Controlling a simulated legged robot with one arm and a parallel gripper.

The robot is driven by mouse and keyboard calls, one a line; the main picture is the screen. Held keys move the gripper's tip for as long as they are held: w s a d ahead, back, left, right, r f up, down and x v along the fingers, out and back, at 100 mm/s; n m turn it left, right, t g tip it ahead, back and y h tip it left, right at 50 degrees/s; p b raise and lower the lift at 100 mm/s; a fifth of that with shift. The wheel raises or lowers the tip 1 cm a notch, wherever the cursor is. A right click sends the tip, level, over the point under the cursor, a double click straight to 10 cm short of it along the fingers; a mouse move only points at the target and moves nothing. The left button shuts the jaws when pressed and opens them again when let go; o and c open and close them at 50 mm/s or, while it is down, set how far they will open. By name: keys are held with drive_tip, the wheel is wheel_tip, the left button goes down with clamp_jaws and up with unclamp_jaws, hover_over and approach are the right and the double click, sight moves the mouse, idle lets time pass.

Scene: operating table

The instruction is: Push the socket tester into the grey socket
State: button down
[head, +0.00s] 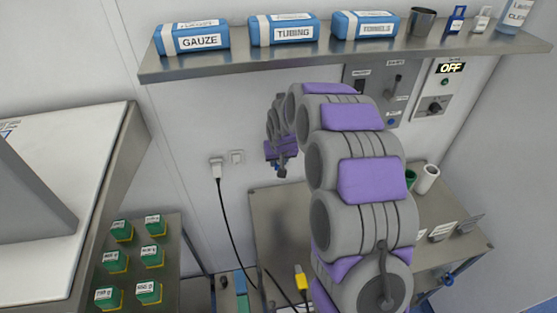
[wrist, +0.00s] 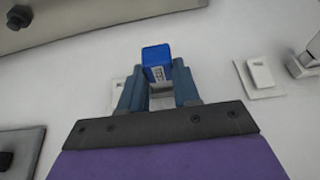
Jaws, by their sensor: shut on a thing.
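The socket tester (wrist: 157,62) is a small blue block with a pale label, seen in the wrist view. My gripper (wrist: 155,85) is shut on it, with one blue-grey finger on each side. In the head view my gripper (head: 281,153) is close to the white wall, left of my arm's large links. A pale wall plate (wrist: 118,84) shows partly behind the left finger in the wrist view; most of it is hidden. I cannot tell whether it is the grey socket, or whether the tester touches it.
A white switch plate (wrist: 261,75) is at the right in the wrist view. A white plug with a black cord (head: 216,170) is on the wall. A shelf (head: 330,52) with blue packs runs above my arm. A control panel (head: 375,95) is behind my arm.

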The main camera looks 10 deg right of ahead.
drive_tip(key=shift+w, duration=0.5)
drive_tip(key=c, duration=0.7)
unclamp_jaws()
drive_tip(key=shift+c, duration=0.2)
drive_tip(key=p+v, duration=0.1)
drive_tip(key=v, duration=0.6)
drive_tip(key=shift+r, duration=0.15)
drive_tip(key=shift+s, duration=0.1)
drive_tip(key=s+r+g, duration=0.3)
drive_tip(key=s, duration=1.9)
drive_tip(key=s+r+g, duration=0.3)
drive_tip(key=s, duration=2)
drive_tip(key=shift+r+b, duration=0.2)
drive_tip(key=shift+b, duration=0.2)
